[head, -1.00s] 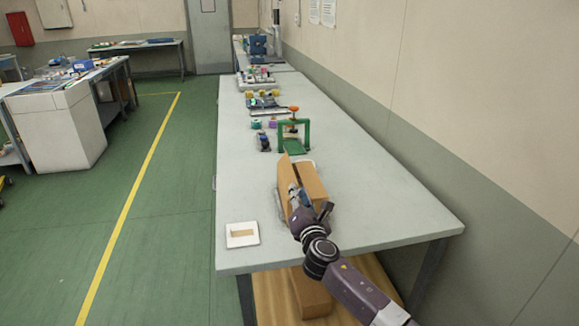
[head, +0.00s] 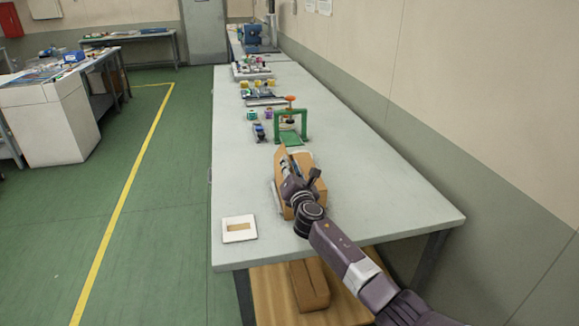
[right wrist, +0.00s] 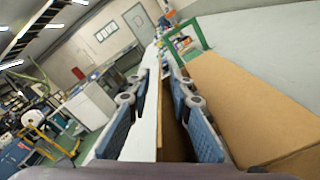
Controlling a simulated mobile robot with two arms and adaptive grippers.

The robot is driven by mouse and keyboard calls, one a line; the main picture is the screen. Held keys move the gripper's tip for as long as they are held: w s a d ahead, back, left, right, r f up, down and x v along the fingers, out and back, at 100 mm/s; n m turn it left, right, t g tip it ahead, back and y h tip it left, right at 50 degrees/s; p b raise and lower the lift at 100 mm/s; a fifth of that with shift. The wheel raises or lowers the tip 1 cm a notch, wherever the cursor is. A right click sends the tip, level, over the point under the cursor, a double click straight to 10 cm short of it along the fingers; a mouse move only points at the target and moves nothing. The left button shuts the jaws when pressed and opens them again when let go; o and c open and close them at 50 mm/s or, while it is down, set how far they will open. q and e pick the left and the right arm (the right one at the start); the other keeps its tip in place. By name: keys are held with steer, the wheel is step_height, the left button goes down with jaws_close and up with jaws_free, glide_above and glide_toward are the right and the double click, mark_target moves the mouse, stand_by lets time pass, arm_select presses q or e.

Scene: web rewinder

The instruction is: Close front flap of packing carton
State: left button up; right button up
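The brown packing carton (head: 319,190) stands on the near part of the long grey bench, and a raised flap (head: 281,158) shows at its far left side. My right gripper (head: 285,165) reaches over the carton and hides part of it. In the right wrist view my right gripper (right wrist: 163,100) is open, its two blue-padded fingers apart. A narrow brown cardboard strip (right wrist: 174,132) shows between the fingers; I cannot tell whether it touches them. The carton's broad brown face (right wrist: 240,105) lies right of the fingers. My left gripper is not in view.
A green frame with an orange knob (head: 290,122) stands just beyond the carton on the bench (head: 370,200). A white tray (head: 239,229) lies at the near left edge. A brown box (head: 309,284) sits on the shelf below. A wall runs along the right.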

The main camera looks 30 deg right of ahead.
steer(key=shift+w, duration=0.15)
steer(key=c, duration=0.5)
jaws_close()
steer(key=shift+d+f+m+b, duration=0.25)
steer(key=shift+f+m+b, duration=0.15)
steer(key=shift+m+b, duration=0.2)
steer(key=shift+d+f+m+b, duration=0.1)
steer(key=shift+d+m+b, duration=0.25)
steer(key=shift+m, duration=0.35)
steer(key=shift+a, duration=0.1)
